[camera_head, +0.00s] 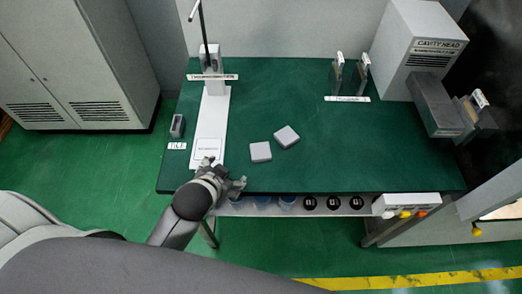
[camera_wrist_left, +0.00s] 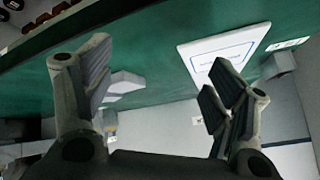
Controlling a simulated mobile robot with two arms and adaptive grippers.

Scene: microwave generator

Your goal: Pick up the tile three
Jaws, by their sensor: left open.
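Two light grey square tiles lie on the green table in the head view, a nearer tile (camera_head: 260,151) and a farther tile (camera_head: 286,136) to its right. I cannot read a number on either, so I cannot tell which is tile three. My left gripper (camera_head: 226,172) is open and empty near the table's front edge, left of and nearer than both tiles. In the left wrist view the open fingers (camera_wrist_left: 155,78) frame a grey tile (camera_wrist_left: 126,84) beyond them, not between the pads. My right gripper is not in view.
A white plate (camera_head: 208,135) with a stand lies left of the tiles. A small grey holder (camera_head: 177,126) labelled TILE is at the left edge. Upright holders (camera_head: 349,76) stand at the back, and a cavity head unit (camera_head: 420,48) at right. The table's right middle is clear.

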